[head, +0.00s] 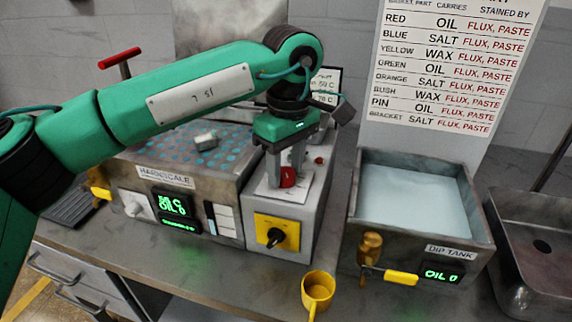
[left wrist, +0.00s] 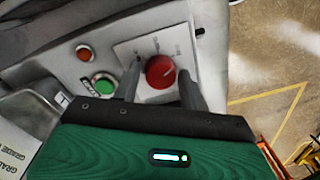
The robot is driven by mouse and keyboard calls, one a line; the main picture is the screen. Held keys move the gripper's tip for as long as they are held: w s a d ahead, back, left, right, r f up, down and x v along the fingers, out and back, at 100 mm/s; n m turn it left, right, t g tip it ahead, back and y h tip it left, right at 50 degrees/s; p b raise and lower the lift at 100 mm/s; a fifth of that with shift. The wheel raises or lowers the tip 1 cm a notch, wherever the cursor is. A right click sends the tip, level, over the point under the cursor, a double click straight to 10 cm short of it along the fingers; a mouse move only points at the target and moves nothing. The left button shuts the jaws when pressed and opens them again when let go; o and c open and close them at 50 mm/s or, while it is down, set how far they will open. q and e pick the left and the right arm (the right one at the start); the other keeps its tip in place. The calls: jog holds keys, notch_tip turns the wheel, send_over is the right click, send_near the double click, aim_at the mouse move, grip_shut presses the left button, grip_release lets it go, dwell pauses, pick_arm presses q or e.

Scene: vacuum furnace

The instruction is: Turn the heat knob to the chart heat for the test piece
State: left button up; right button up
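A red knob (head: 288,177) sits on a white marked plate on top of the grey control box (head: 290,215). My left gripper (head: 286,170) points down over it, its fingers apart with one on each side of the knob. In the left wrist view the red knob (left wrist: 160,72) shows between the two fingertips (left wrist: 159,80); I cannot tell whether they touch it. The plate's lettering is too small to read. A partly hidden chart (head: 325,88) behind my arm shows temperatures. A small grey piece (head: 206,141) lies on the blue-dotted top of the Harnscale unit (head: 165,180). My right gripper is out of view.
A black switch on a yellow plate (head: 277,234) is on the box front. A yellow mug (head: 317,291) stands before it. The dip tank (head: 412,240) is to the right, under a wall chart (head: 440,65). Red and green buttons (left wrist: 105,84) lie beside the knob.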

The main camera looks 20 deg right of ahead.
pick_arm(q)
jog(key=shift+o, duration=0.8)
